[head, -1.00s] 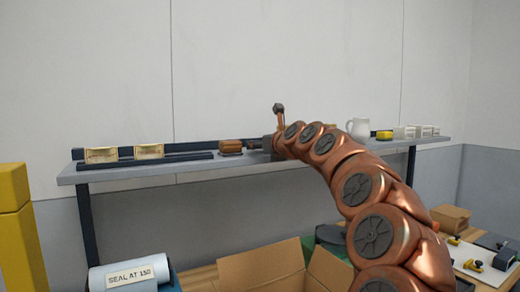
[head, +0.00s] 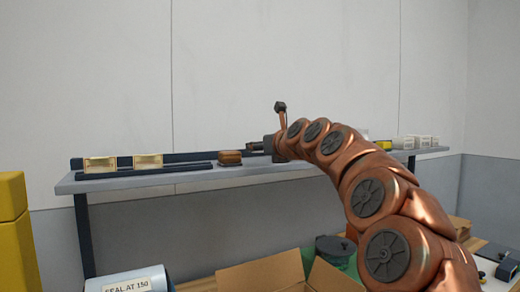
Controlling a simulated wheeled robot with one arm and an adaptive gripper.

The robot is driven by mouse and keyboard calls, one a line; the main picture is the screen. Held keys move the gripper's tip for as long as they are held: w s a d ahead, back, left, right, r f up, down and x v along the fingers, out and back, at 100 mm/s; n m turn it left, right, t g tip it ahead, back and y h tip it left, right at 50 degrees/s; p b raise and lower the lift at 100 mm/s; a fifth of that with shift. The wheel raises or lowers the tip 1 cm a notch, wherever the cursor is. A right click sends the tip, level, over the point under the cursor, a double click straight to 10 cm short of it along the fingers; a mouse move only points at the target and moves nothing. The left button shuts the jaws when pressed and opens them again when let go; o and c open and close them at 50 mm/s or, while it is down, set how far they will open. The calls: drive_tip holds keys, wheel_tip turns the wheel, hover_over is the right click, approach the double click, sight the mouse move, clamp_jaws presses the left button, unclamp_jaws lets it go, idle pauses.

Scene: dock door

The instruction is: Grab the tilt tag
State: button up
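Two cream, gold-edged cards stand in a dark rail on the grey wall shelf, a left card (head: 100,164) and a right card (head: 148,161). Their print is too small to read, so I cannot tell whether either is the tilt tag. My gripper (head: 256,147) is at the end of my copper arm, above the shelf and right of both cards. It points left, just right of a brown block-shaped item (head: 229,157) on a dark base. The fingers are small and dark, and their opening cannot be made out. I see nothing held.
The shelf (head: 190,178) has small pale boxes (head: 422,141) and a partly hidden yellow item (head: 383,145) at its right. Below are an open carton (head: 262,275), a green bin (head: 335,247) and a roll labelled "SEAL AT 150" (head: 130,283). A yellow post (head: 13,230) stands at left.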

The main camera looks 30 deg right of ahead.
drive_tip(key=s+a+r+b, duration=0.1)
drive_tip(key=s+a, duration=0.4)
drive_tip(key=s, duration=0.5)
drive_tip(key=shift+s+a, duration=0.3)
drive_tip(key=shift+s, duration=0.1)
